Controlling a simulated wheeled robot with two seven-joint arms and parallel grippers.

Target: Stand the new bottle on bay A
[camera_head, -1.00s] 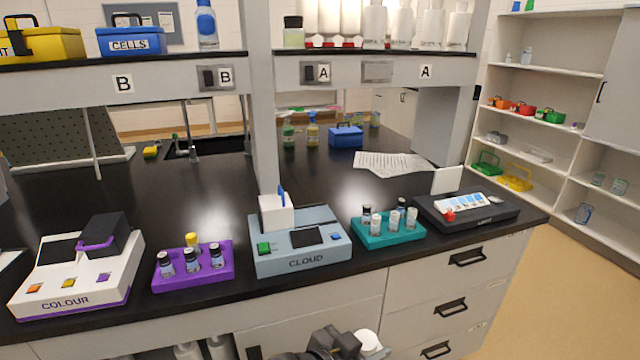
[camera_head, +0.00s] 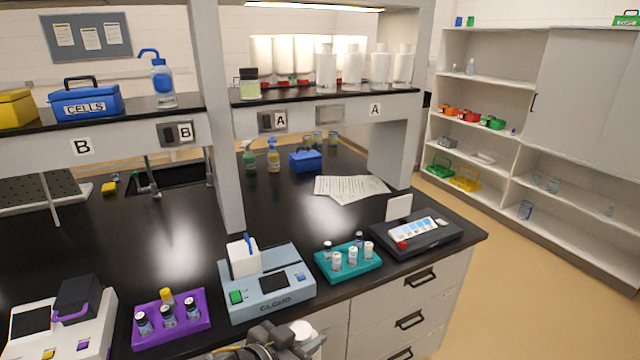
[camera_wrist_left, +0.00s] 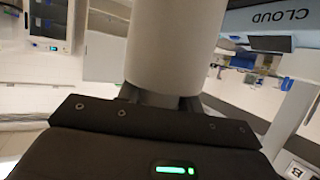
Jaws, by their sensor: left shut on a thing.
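My left gripper (camera_head: 285,346) is at the bottom edge of the head view, in front of the bench and mostly cut off. It is shut on a white bottle (camera_head: 308,338), the new bottle by its look. Bay A (camera_head: 345,112) is the raised shelf section with A labels, farther back and above the gripper. Several white bottles (camera_head: 352,68) stand on its right part. My right gripper is not in view.
A clear jar with a dark lid (camera_head: 249,85) stands at the left of bay A. White containers with red taps (camera_head: 288,58) are behind. A post (camera_head: 218,120) divides bays A and B. The CLOUD device (camera_head: 268,285) and teal rack (camera_head: 346,264) line the bench front.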

